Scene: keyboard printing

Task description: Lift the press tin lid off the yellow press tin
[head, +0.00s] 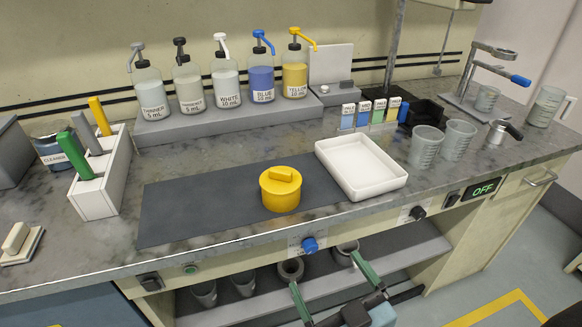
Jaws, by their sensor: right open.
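The yellow press tin (281,201) stands upright on the dark mat near the front of the bench. Its yellow lid (282,182) sits on top and has a raised bar grip. My right gripper (323,269) has green fingers and shows at the bottom, in front of the bench edge and apart from the tin. Its fingers are spread wide with nothing between them. My left gripper is not in view.
A white tray (361,167) lies right of the tin, with clear cups (426,147) beyond it. Pump bottles (226,85) stand on a grey riser behind. A white holder (101,178) with colored handles stands left. The dark mat (200,205) is bare left of the tin.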

